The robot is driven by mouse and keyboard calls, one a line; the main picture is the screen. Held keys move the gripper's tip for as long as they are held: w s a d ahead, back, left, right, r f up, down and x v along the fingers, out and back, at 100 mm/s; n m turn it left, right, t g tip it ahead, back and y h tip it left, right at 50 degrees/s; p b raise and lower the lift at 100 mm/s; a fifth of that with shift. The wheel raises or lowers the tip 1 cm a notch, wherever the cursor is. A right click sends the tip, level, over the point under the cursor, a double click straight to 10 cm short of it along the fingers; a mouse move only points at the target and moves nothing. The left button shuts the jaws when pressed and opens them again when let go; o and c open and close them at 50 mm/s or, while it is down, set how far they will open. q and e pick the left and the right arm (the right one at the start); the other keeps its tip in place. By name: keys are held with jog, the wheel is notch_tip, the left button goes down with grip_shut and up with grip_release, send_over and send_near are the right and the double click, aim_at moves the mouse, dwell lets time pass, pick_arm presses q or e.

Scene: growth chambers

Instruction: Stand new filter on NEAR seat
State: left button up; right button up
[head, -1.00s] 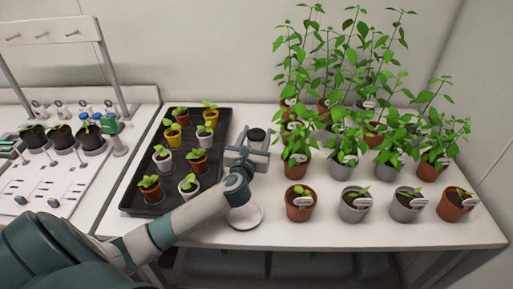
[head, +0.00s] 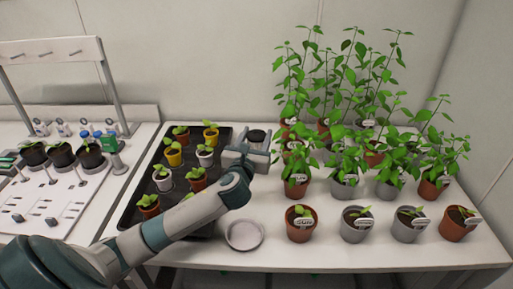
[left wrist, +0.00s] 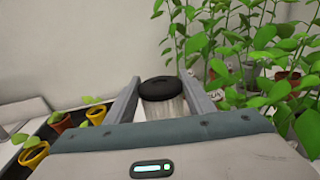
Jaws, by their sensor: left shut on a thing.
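The filter is a short cylinder with a black cap (head: 257,134) and a pale ribbed body (left wrist: 164,107). My left gripper (head: 258,143) is shut around its sides, with one finger on each side in the left wrist view. The filter looks upright; its lower end is hidden by the gripper, so I cannot tell its height over the table. A round pale seat (head: 244,235) with a raised rim lies empty near the table's front edge, nearer than the gripper and apart from it. No other seat shows. My right gripper is not in view.
A black tray (head: 130,208) of seedling pots stands left of the gripper. Several potted plants, such as the front brown pot (head: 300,228), crowd the right, with tall leafy ones behind. A white bench with a rack (head: 50,45) is at far left.

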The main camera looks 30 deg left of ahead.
pick_arm(q)
jog(key=shift+r, duration=1.5)
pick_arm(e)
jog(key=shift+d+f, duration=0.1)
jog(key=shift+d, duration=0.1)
pick_arm(q)
jog(key=shift+f, duration=0.1)
